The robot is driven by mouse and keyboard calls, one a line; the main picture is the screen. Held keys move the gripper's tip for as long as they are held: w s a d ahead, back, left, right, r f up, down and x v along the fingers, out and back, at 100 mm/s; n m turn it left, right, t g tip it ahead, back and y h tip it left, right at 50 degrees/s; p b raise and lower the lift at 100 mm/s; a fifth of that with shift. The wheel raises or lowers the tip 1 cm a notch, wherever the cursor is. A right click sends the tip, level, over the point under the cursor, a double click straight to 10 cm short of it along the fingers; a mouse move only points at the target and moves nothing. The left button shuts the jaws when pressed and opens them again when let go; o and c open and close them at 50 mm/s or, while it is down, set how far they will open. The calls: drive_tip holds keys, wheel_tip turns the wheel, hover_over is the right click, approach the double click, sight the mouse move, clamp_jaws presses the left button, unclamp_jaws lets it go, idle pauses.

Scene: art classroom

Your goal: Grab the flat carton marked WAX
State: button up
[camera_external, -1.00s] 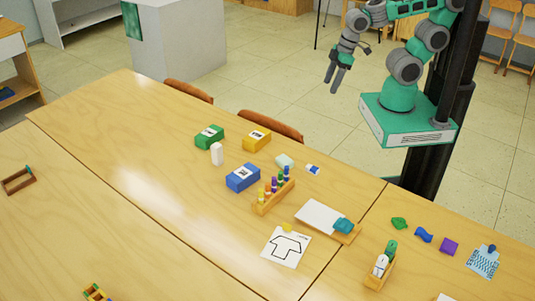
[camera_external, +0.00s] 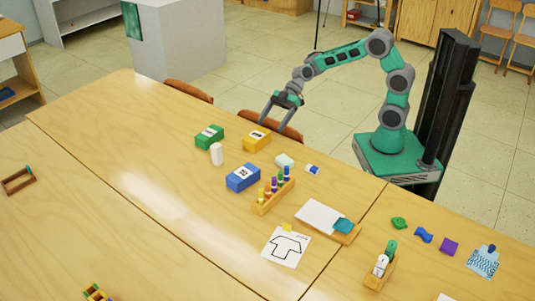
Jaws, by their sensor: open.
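Three flat cartons with white labels lie on the table: a green one (camera_external: 209,136), a yellow one (camera_external: 256,140) and a blue one (camera_external: 243,177). The lettering is too small to read with certainty, so I cannot tell which is marked WAX. My gripper (camera_external: 273,123) is open and empty, its two fingers pointing down. In the picture it appears just above and right of the yellow carton, near the table's far edge. Its exact height above the table cannot be told.
A white bottle-like object (camera_external: 217,154) stands between the cartons. A wooden rack of coloured markers (camera_external: 273,195) is right of the blue carton. A pale block (camera_external: 285,161) and a small blue-and-white item (camera_external: 312,169) lie near. Chairs (camera_external: 270,125) stand behind the table.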

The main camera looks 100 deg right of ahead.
sight(260, 132)
drive_tip(key=shift+w+d+f+t+y+b, duration=0.15)
drive_tip(key=shift+w+d+f+t, duration=0.05)
drive_tip(key=shift+d+f, duration=0.2)
drive_tip(key=shift+w+d+f+t+y+b, duration=0.15)
drive_tip(key=shift+d+f+t, duration=0.05)
drive_tip(key=shift+d+f, duration=0.2)
drive_tip(key=shift+w+d+r+n, duration=0.1)
drive_tip(key=shift+r+n, duration=0.15)
drive_tip(key=shift+n, duration=0.05)
drive_tip(key=shift+y, duration=0.3)
drive_tip(key=x, duration=0.3)
drive_tip(key=b+x, duration=0.1)
drive_tip(key=x, duration=0.3)
drive_tip(key=shift+w+a+r, duration=0.1)
drive_tip(key=shift+w+a, duration=0.15)
drive_tip(key=shift+w, duration=0.05)
drive_tip(key=c, duration=1.6)
